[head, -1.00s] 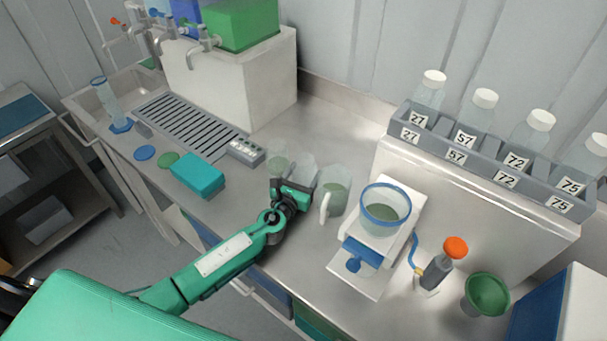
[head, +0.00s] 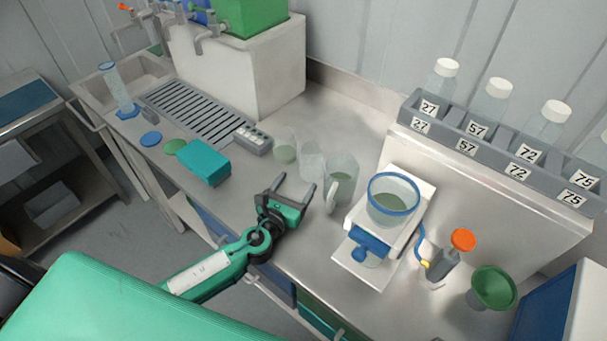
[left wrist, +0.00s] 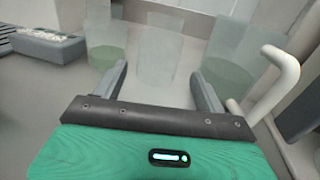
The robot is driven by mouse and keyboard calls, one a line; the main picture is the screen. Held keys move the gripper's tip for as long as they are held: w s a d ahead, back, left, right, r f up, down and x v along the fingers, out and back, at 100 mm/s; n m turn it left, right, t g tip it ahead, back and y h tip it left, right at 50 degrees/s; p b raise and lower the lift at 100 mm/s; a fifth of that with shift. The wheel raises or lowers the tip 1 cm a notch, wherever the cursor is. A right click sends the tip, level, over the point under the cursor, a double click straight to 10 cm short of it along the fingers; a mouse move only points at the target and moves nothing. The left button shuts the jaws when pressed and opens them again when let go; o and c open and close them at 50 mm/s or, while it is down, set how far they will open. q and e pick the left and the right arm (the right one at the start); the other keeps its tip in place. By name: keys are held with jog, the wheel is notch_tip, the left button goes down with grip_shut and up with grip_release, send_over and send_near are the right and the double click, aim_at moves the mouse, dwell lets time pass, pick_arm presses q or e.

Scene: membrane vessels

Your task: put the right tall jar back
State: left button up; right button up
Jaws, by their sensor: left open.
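Three clear vessels stand upright in a row on the steel counter. The left jar (head: 285,150) holds pale green liquid. The middle jar (head: 311,162) looks empty and has no handle; it also shows in the left wrist view (left wrist: 159,52). The right vessel (head: 343,172) holds green liquid and has a white handle; it also shows in the left wrist view (left wrist: 230,62). The pictures do not label which is the right tall jar. My left gripper (head: 292,187) is open and empty in front of the middle jar, fingers pointing towards it. My right gripper is not in view.
A white device (head: 345,252) with a blue-rimmed bowl (head: 392,205) stands to the right. A teal box (head: 205,163) lies to the left. A grey rack (head: 480,143) with numbered bottles stands at the back right. The counter behind the jars is clear.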

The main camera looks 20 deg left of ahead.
pick_arm(q)
jog(key=shift+s+a, duration=0.15)
jog(key=shift+s, duration=1.15)
